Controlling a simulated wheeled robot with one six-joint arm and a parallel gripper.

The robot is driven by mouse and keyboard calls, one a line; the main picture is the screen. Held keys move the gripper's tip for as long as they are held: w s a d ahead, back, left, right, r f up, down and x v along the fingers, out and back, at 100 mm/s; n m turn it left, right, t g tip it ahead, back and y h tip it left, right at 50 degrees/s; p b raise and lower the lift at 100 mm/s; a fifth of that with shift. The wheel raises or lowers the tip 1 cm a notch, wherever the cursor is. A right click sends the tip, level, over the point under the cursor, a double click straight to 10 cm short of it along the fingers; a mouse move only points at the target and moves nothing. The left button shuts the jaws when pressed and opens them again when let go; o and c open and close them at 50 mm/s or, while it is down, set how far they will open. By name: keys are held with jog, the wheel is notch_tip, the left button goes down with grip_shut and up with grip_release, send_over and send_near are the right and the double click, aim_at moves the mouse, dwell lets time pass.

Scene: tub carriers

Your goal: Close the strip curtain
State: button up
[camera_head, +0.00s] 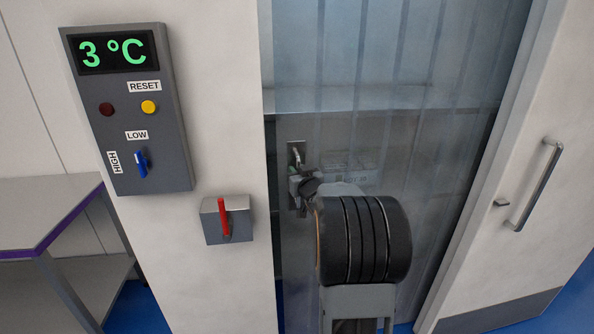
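The strip curtain (400,60) is a row of clear, bluish hanging strips. It spans the visible doorway between the white wall on the left and the door on the right. My arm's dark round joint stands in front of its lower middle and hides part of it. My gripper (296,180) is at the left part of the curtain, beside a small metal plate with a lever or hook (296,154). Its fingers are small and partly hidden, so I cannot tell whether they are open or touch anything.
A grey control box (172,165) reads 3 °C, with buttons and a blue switch. Below it is a small box with a red lever (224,218). A white door with a bar handle (535,188) is at right. A metal table (45,215) stands at left.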

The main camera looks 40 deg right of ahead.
jog(key=shift+w+d, duration=0.1)
jog(key=shift+w, duration=0.25)
grip_shut()
